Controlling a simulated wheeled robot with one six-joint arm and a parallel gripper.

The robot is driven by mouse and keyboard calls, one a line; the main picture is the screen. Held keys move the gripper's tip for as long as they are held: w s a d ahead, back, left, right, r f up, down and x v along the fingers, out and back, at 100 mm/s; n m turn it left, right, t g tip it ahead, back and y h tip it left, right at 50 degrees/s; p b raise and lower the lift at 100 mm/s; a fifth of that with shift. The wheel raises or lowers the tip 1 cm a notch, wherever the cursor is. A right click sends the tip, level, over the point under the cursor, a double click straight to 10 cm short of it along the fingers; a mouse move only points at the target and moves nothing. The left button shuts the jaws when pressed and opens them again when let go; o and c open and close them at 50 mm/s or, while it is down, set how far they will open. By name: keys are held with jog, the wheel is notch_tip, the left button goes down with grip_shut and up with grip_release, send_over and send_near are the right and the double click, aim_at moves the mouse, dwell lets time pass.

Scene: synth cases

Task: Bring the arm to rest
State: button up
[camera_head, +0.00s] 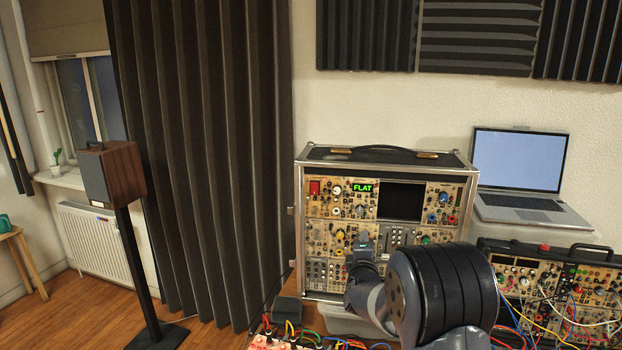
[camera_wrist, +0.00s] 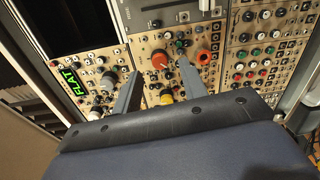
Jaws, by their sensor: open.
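My gripper (camera_head: 364,247) is in front of the panel of the upright synth case (camera_head: 300,225) in the head view. My arm, with a thick dark ribbed section, reaches in from the lower right and hides part of the case. In the wrist view my gripper (camera_wrist: 160,70) shows two separated grey fingers pointing at the panel, with nothing held between them. An orange-red knob (camera_wrist: 160,59) shows between the fingers and a yellow knob (camera_wrist: 166,97) lies below. I cannot tell whether the fingertips touch the panel.
A green FLAT display (camera_head: 362,188) glows on the case. A laptop (camera_head: 520,160) stands open at the right, above a second cabled synth case (camera_head: 545,285). Coloured cables lie along the bottom. A speaker (camera_head: 125,168) on a stand and a dark curtain (camera_head: 205,150) are at the left.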

jog(key=w, duration=0.2)
jog(key=shift+w+d, duration=0.25)
jog(key=shift+w, duration=0.1)
jog(key=s+a+b, duration=0.2)
jog(key=s+b, duration=0.1)
jog(key=s, duration=0.7)
jog(key=w+d+m+b, duration=0.2)
jog(key=w+m+b, duration=0.4)
jog(key=m, duration=1.5)
jog(key=w, duration=0.4)
jog(key=shift+t+b, duration=0.3)
jog(key=shift+b, duration=0.1)
